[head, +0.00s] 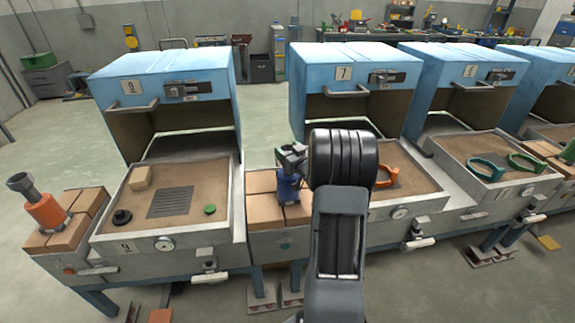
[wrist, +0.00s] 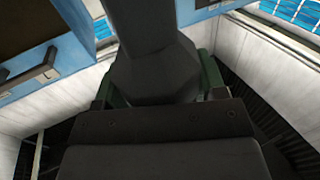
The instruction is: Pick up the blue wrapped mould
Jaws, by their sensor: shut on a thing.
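The blue wrapped mould (head: 288,187) is upright at the brick-topped stand between the left and middle furnaces in the head view. My gripper (head: 291,158) is at its top end and shut on it. My arm stands just right of it and hides part of the area. In the wrist view a dark grey shape (wrist: 150,65), seemingly the mould's upper part, fills the space between the greenish jaws. The blue wrap does not show clearly there. I cannot tell whether the mould's base touches the bricks.
An orange wrapped mould (head: 47,212) with a dark cup stands on bricks at the far left. The left furnace tray (head: 228,200) holds a tan block, a black piece and a green disc. Blue furnace hoods (head: 165,75) rise behind. An orange clamp (head: 386,177) lies right of my arm.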

